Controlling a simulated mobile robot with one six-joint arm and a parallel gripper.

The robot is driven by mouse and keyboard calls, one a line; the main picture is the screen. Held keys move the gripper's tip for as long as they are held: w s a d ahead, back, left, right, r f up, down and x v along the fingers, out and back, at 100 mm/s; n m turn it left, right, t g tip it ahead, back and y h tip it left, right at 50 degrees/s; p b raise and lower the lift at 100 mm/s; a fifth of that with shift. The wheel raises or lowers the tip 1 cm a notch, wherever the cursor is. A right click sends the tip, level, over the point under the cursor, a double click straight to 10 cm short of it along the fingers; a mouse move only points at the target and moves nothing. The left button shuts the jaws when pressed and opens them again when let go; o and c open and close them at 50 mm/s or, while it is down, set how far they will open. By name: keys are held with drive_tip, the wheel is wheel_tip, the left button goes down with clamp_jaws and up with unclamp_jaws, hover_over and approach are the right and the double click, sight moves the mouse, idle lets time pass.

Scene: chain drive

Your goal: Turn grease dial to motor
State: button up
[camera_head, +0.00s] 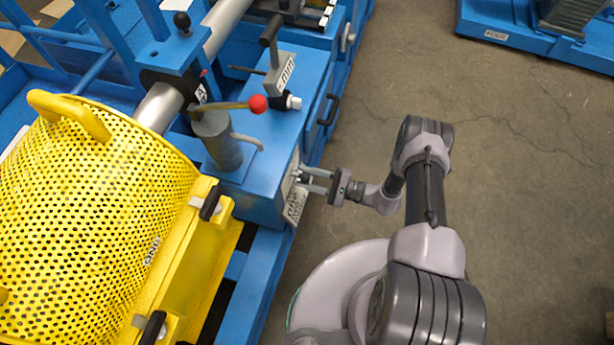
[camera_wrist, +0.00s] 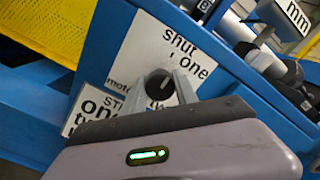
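The grease dial is a round black knob (camera_wrist: 159,84) on a white plate (camera_wrist: 150,50) on the blue machine's side. In the wrist view the plate reads "shut" above the knob, "one" to its right and "motor" to its left; lettering below is partly covered by my gripper. My gripper (camera_wrist: 162,92) has one finger on each side of the knob. It also shows in the head view (camera_head: 303,180), with its two fingers apart, reaching the plate. I cannot tell whether the fingers touch the knob, nor clearly where its pointer aims.
A second lettered plate (camera_wrist: 92,108) sits at lower left of the dial. A grey cylinder (camera_head: 217,140) with a red-tipped lever (camera_head: 258,104), another lever (camera_head: 271,32) and a black handle (camera_head: 328,109) are nearby. A yellow perforated guard (camera_head: 90,190) stands left.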

clamp_jaws()
